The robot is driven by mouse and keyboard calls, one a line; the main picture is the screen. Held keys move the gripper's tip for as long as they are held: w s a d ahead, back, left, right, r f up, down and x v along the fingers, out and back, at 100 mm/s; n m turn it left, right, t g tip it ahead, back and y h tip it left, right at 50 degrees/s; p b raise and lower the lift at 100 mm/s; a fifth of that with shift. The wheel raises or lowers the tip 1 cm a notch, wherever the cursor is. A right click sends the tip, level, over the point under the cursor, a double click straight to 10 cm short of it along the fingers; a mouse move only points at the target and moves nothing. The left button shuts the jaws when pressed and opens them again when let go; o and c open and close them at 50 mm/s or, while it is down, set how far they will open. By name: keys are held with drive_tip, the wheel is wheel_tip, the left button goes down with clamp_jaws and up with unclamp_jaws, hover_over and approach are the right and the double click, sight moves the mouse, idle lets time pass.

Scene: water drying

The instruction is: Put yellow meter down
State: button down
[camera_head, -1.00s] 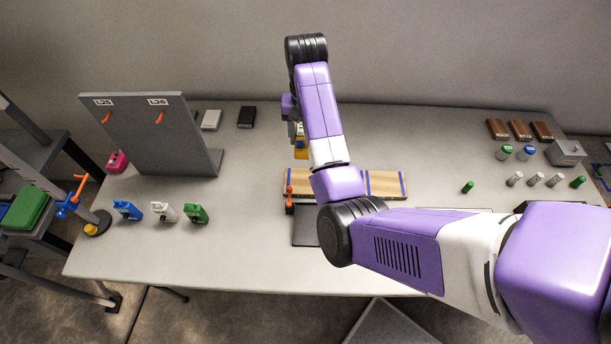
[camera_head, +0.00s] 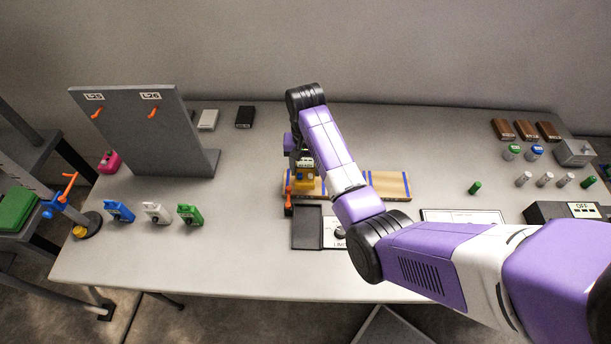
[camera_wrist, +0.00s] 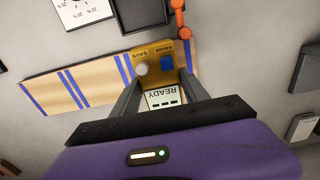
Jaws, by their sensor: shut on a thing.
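The yellow meter (camera_wrist: 150,58) is between the fingers of my gripper (camera_wrist: 158,88) in the wrist view. It has a white round button, a blue square button and a small display reading READY. In the head view the yellow meter (camera_head: 304,182) shows below my gripper (camera_head: 303,165), over the left end of a wooden board with blue stripes (camera_head: 375,184). My gripper is shut on the meter. Whether the meter touches the board is unclear. The board also shows in the wrist view (camera_wrist: 65,85).
An orange-handled piece (camera_head: 288,195) stands close by the board's left end. A dark tray (camera_head: 306,228) lies in front. Blue, white and green meters (camera_head: 189,214) stand at left, near a grey upright panel (camera_head: 140,140). Bare table lies between panel and board.

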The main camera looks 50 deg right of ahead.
sight(305, 177)
drive_tip(key=shift+f, duration=2)
drive_tip(key=shift+f, duration=0.2)
drive_tip(key=c, duration=0.6)
unclamp_jaws()
wheel_tip(305, 177, up, 12)
drive_tip(key=shift+r, duration=0.2)
